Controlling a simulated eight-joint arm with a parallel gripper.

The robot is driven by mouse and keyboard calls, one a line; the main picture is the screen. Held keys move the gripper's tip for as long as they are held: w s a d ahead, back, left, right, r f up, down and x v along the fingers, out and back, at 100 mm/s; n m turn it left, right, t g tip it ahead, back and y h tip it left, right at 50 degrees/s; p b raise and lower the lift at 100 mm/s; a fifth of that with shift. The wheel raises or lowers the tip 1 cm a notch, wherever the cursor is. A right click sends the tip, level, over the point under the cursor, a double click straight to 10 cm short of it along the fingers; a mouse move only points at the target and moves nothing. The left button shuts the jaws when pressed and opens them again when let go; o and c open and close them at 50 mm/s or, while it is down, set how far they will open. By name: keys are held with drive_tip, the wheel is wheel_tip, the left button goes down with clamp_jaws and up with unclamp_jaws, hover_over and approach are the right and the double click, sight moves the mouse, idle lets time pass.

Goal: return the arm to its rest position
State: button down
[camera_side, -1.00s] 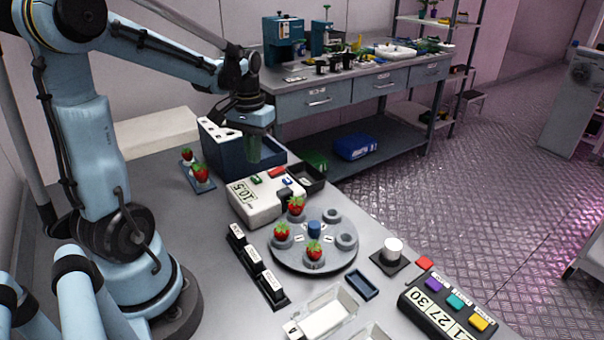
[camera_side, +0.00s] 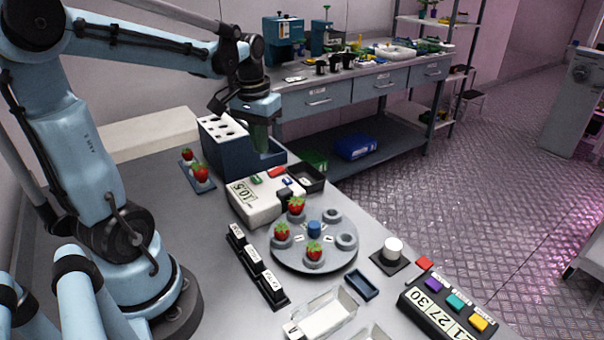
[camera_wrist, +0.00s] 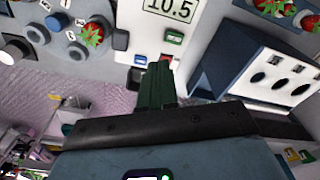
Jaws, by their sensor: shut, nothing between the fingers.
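My gripper (camera_side: 260,140) hangs from the blue arm, pointing down, in front of the dark blue box with a white, holed top (camera_side: 222,128). Its green fingers are together with nothing between them. In the wrist view my gripper (camera_wrist: 158,75) points toward the white device with the 10.5 display (camera_wrist: 150,30), and the holed box (camera_wrist: 265,75) is to the right. In the side view the device (camera_side: 255,205) stands below the gripper, which is clear above the table.
A round grey carousel (camera_side: 285,258) holds several strawberries. Two strawberries sit on a small blue plate (camera_side: 205,185) at left. A black labelled rack (camera_side: 256,268), a clear tray (camera_side: 320,315) and a button panel (camera_side: 440,312) are in front. A side bench (camera_side: 335,95) stands behind.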

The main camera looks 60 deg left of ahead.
drive_tip(key=d+m+t, duration=0.5)
drive_tip(key=d+t, duration=0.1)
drive_tip(key=d, duration=1)
drive_tip(key=shift+s, duration=0.45)
drive_tip(key=shift+d, duration=0.1)
